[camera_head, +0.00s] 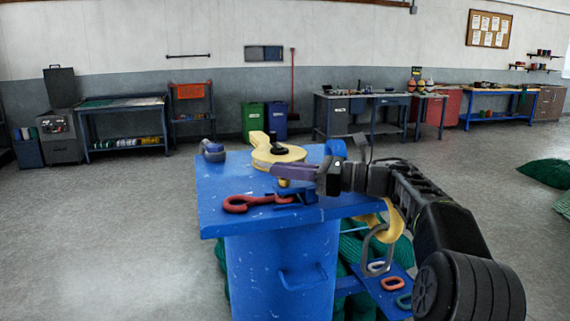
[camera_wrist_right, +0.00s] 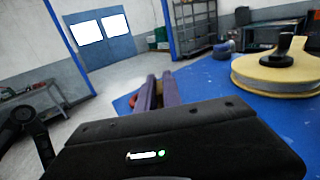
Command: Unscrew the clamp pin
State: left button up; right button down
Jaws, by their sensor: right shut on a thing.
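My right gripper (camera_head: 284,171) reaches in from the right over the blue bench top (camera_head: 222,192). Its purple fingers also show in the right wrist view (camera_wrist_right: 156,93), close together. They are shut on what appears to be the clamp pin, mostly hidden between them. A small brass-coloured part (camera_head: 284,183) shows just below the fingers, above a blue clamp (camera_head: 297,193) on the bench top. The fingers hide part of the clamp. My left gripper is not in view.
A yellow reel (camera_head: 270,152) with a black knob stands just behind the fingers. A red shackle (camera_head: 236,204) lies in front of them. A blue-grey item (camera_head: 212,151) sits at the back left corner. A yellow hook (camera_head: 392,222) hangs at the right edge.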

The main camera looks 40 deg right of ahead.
jog(key=shift+f, duration=0.25)
jog(key=c, duration=1.7)
grip_release()
jog(key=shift+c, duration=0.2)
jog(key=shift+o, duration=1.2)
jog(key=shift+r, duration=0.15)
